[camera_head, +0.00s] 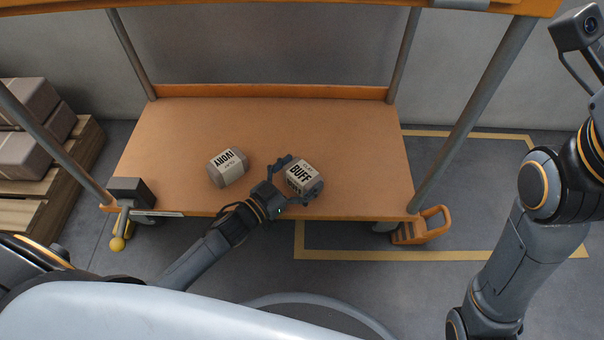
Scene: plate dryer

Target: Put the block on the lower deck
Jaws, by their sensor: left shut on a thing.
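A grey block with a pale label reading "BUFF" (304,177) is at the lower deck (360,130) of the cart, near the middle of its front part. My left gripper (289,180) reaches in from the front and is shut on this block. Whether the block touches the deck or is held slightly above it, I cannot tell. A second grey block with a pale label (228,167) sits on the lower deck to the left, apart from my gripper. My right arm shows at the right edge, but its fingers are not visible.
The upper deck's orange edge (300,4) crosses the top, and grey posts (474,115) stand at the cart's corners. A wooden pallet (60,185) with grey blocks is at the left. The lower deck's back and right parts are clear.

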